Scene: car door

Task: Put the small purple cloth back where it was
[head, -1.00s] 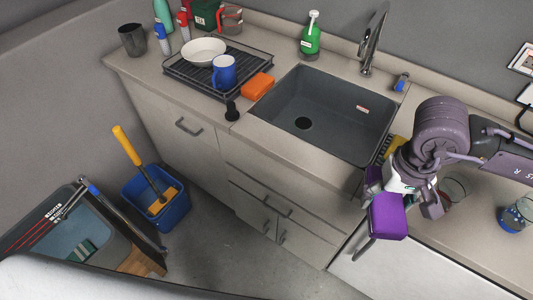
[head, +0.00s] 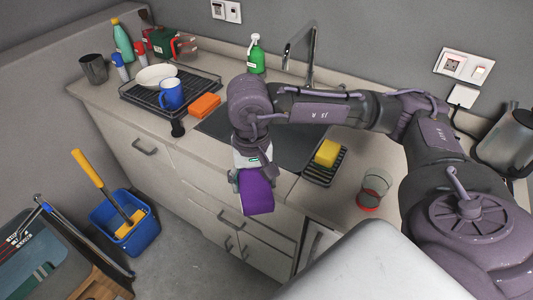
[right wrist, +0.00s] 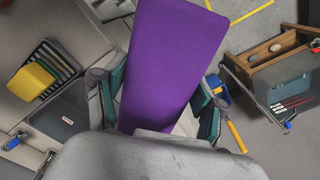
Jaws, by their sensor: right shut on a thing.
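The small purple cloth (head: 257,197) is held in my right gripper (head: 250,172). In the head view it shows in front of the cabinet faces below the sink, near the counter's front edge. In the right wrist view the cloth (right wrist: 172,60) is a long flat purple piece between the two green-padded fingers (right wrist: 158,100). Its near end is hidden by my wrist. My left gripper is not in view.
The dark sink (head: 290,152) is partly hidden by my right arm. A yellow sponge (head: 327,152) sits on a black rack (head: 325,170); a glass (head: 372,188) stands right of it. A dish rack (head: 150,98) stands left of the sink. A blue bucket (head: 130,238) is on the floor.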

